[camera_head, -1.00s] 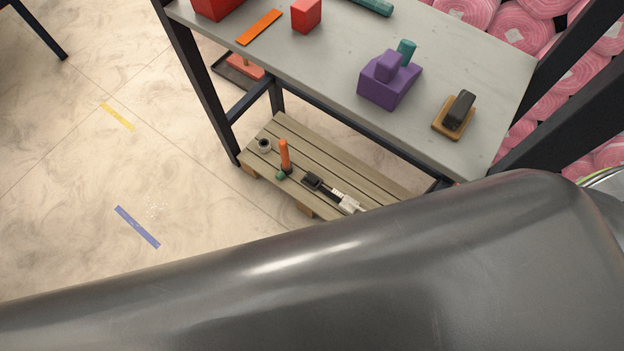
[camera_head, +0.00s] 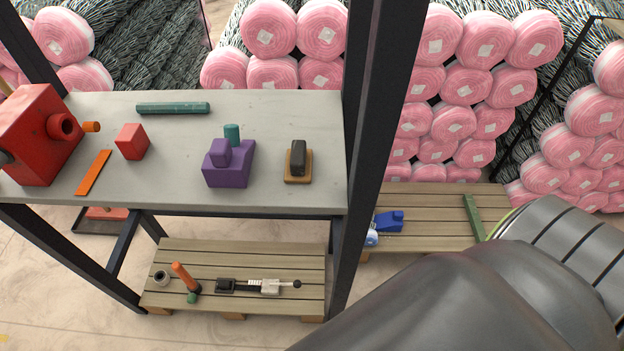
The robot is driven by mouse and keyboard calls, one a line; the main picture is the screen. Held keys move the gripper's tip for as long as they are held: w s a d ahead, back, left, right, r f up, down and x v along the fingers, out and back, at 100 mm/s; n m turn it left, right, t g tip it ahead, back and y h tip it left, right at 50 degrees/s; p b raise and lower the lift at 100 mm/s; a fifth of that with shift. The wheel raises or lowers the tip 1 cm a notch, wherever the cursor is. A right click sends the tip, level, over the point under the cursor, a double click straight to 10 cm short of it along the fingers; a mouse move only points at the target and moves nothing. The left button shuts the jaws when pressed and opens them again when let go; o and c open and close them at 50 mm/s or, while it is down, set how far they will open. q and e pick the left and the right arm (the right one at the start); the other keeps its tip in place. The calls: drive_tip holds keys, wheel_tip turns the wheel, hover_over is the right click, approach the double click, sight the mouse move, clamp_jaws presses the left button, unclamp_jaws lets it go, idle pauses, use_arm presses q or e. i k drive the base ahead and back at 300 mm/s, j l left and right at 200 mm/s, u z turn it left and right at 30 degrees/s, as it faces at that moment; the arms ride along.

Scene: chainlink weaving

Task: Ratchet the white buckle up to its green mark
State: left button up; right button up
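A white buckle (camera_head: 270,286) lies on the slatted wooden lower shelf (camera_head: 212,258) of the workbench. It sits in line with a pale toothed strip, with a black block (camera_head: 226,286) at the strip's left end and a dark round knob (camera_head: 297,285) on the right. I cannot make out a green mark on the strip at this size. Neither of my grippers is in view, and nothing is seen touching the buckle.
The grey bench top (camera_head: 180,190) above carries a red machine (camera_head: 35,140), a red cube (camera_head: 132,142), a purple block (camera_head: 229,167) and a black-and-tan piece (camera_head: 298,160). A dark bench post (camera_head: 365,150) rises at right.

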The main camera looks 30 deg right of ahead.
sight(296, 283)
drive_tip(key=k+z, duration=0.15)
drive_tip(key=z, duration=0.5)
drive_tip(key=k+j, duration=0.1)
drive_tip(key=k, duration=1.2)
